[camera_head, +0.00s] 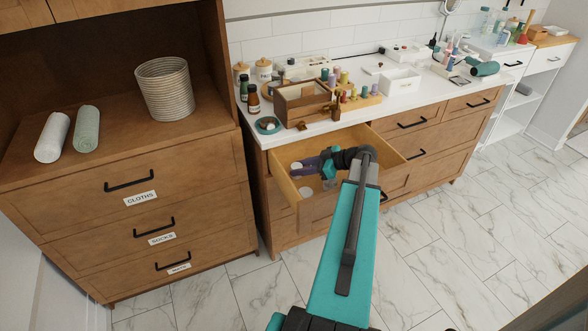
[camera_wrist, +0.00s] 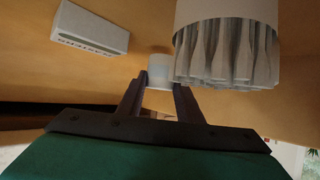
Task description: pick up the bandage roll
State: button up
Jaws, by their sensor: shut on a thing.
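The bandage roll (camera_wrist: 160,70) is a small white cylinder between my fingertips in the wrist view. My gripper (camera_wrist: 161,82) is shut on it, with the dark fingers on its two sides. In the head view my gripper (camera_head: 300,169) reaches low into the open wooden drawer (camera_head: 392,157) from the right. The fingers hide part of the roll, and I cannot tell whether it is clear of the drawer floor.
A white container of swab-like sticks (camera_wrist: 228,45) is close on the right in the wrist view. A small white labelled box (camera_wrist: 90,27) lies to the left. Drawer walls surround my gripper. The counter (camera_head: 345,122) above holds a wooden box (camera_head: 302,104) and several bottles.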

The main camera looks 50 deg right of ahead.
jog(key=s, duration=0.1)
jog(key=s+d, duration=0.1)
jog(key=s, duration=0.1)
jog(key=s+d+b, duration=0.1)
jog(key=shift+s+r, duration=0.35)
jog(key=shift+s, duration=0.05)
notch_tip(320, 180, up, 13)
jog(key=shift+b, duration=0.45)
